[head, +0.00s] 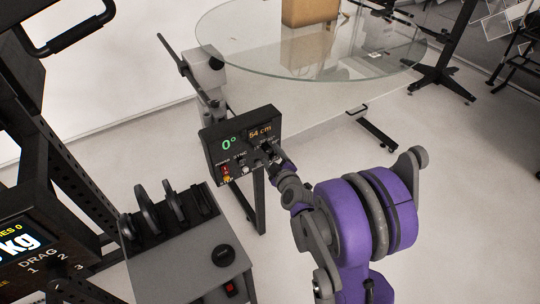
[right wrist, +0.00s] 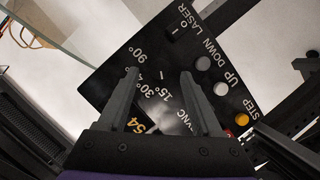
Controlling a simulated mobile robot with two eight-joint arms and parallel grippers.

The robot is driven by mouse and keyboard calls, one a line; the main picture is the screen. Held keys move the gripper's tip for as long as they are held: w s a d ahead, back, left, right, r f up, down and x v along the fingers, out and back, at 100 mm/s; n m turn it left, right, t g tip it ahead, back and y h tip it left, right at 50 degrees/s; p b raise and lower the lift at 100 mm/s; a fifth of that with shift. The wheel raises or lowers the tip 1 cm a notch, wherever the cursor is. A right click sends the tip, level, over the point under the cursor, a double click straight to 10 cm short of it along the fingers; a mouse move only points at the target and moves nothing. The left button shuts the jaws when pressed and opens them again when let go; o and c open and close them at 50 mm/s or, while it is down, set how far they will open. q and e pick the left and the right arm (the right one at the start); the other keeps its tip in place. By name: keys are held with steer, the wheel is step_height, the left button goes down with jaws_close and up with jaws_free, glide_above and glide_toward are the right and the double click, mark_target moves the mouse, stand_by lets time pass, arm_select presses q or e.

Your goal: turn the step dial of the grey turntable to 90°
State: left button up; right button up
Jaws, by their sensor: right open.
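The turntable's black control panel (head: 215,150) stands at the middle of the head view, with a green 0° and an orange 54 cm readout. My right gripper (head: 270,152) is at the panel's right part and covers the dial area there. In the right wrist view the panel (right wrist: 110,80) shows angle marks of 15°, 30° and 90°. My right gripper (right wrist: 160,73) is open, with its two fingers on either side of the angle scale. The step dial itself cannot be made out clearly, so I cannot tell whether the fingers touch it. My left gripper is not in view.
The round glass top (head: 300,45) lies behind the panel, with a tan box (head: 308,12) on it. A grey cabinet (head: 180,262) with black handles stands front left. In the wrist view, an orange button (right wrist: 242,119) sits by STEP and pale buttons (right wrist: 203,63) by UP and DOWN.

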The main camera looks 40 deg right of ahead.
steer(key=shift+x, duration=1.05)
jaws_close()
